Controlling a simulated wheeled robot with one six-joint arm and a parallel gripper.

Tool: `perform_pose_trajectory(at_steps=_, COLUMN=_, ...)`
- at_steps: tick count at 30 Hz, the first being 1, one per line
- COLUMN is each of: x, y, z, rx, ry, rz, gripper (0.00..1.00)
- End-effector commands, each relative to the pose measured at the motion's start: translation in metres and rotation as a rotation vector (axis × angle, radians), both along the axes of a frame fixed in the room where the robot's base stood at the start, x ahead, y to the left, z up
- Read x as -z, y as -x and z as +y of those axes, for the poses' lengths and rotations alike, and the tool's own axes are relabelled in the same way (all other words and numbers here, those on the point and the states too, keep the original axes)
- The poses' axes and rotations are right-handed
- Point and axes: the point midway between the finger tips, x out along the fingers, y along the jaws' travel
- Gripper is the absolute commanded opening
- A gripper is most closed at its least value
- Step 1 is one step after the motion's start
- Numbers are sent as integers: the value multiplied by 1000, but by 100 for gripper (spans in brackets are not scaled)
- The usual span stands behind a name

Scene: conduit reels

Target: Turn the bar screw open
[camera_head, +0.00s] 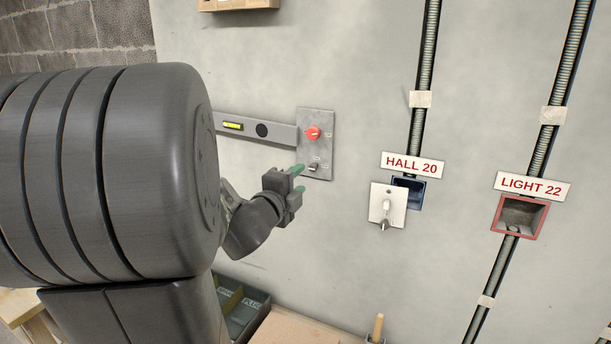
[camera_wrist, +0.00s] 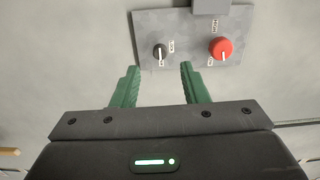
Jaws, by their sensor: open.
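A grey plate (camera_head: 327,155) on the wall carries a red round knob (camera_head: 313,132) and, below it, a small dark knob (camera_head: 314,168) with a pale bar across it, likely the bar screw. In the wrist view the dark knob (camera_wrist: 159,52) sits ahead of the gap between my fingers, its pale bar pointing roughly down in the picture. My gripper (camera_head: 298,180) has green fingers, open and empty, close to the dark knob; I see no contact. The wrist view shows the open gripper (camera_wrist: 160,76) too. The small labels beside the knobs are too blurred to read.
A grey bar (camera_head: 275,132) with a yellow level vial runs left from the plate. To the right are a white switch plate (camera_head: 388,205) under a HALL 20 sign and a red-rimmed box (camera_head: 519,216) under LIGHT 22. A dark bin (camera_head: 240,310) stands below.

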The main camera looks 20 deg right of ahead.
Motion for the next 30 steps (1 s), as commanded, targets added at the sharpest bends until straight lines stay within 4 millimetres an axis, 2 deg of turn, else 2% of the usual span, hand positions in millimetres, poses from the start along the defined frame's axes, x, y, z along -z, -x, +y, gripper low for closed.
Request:
perform_pose_trajectory(at_steps=1, x=0, y=7, z=10, rx=-5, ry=0, rz=-1, gripper=40)
perform_pose_trajectory(at_steps=6, x=0, y=28, z=34, rx=-4, ry=0, rz=-1, gripper=40)
perform_pose_trajectory(at_steps=12, x=0, y=43, z=51, rx=-2, ry=1, rz=-1, gripper=40)
perform_pose_trajectory(at_steps=19, x=0, y=48, z=56, rx=-1, ry=0, rz=1, gripper=40)
perform_pose_trajectory(at_steps=30, x=0, y=44, z=51, rx=1, ry=1, rz=1, gripper=40)
